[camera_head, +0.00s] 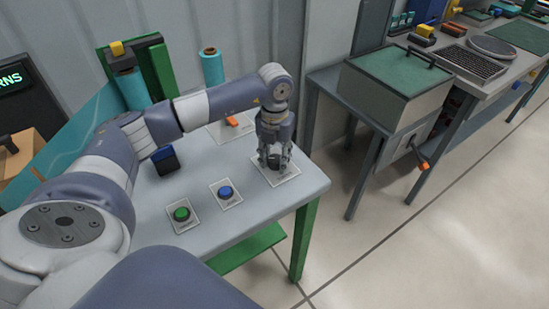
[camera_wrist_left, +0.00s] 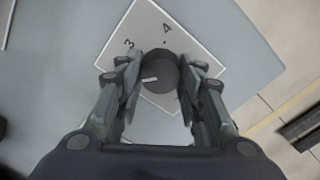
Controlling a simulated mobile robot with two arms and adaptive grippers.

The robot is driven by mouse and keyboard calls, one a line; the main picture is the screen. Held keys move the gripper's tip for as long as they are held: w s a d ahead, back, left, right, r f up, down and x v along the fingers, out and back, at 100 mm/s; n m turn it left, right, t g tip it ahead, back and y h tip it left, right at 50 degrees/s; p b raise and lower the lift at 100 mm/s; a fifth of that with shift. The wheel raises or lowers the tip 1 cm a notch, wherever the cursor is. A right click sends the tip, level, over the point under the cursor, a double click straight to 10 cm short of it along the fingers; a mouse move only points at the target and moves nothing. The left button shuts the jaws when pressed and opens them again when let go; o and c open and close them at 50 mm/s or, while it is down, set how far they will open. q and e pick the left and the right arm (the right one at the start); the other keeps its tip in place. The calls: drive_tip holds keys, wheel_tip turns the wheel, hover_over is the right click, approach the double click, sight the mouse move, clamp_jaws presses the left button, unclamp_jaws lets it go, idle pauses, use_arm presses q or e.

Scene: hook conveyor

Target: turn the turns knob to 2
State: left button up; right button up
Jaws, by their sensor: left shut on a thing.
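The turns knob (camera_wrist_left: 160,68) is a dark round knob with a white pointer line, on a white square plate (camera_wrist_left: 178,30). In the left wrist view the digits 3 and 4 show on the far part of the plate. The pointer line faces left in that view, below the 3. The near part of the plate is hidden, so no 2 can be read. My left gripper (camera_head: 274,163) points down over the plate (camera_head: 289,175) at the table's right corner. In the left wrist view its two fingers (camera_wrist_left: 158,88) are closed on the knob's sides. My right gripper is not in view.
A green button (camera_head: 181,213), a blue button (camera_head: 225,191) and an orange switch (camera_head: 232,121) sit on the grey table (camera_head: 245,228). A dark blue block (camera_head: 165,160) stands at its left. A grey box with a green top (camera_head: 402,70) stands right, across a gap.

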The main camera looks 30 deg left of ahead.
sight(275, 160)
use_arm(q)
drive_tip(key=shift+n, duration=0.9)
drive_tip(key=shift+w, duration=0.1)
drive_tip(key=o, duration=1.1)
drive_tip(key=shift+c, duration=0.2)
wheel_tip(275, 160, up, 12)
drive_tip(key=shift+d, duration=0.1)
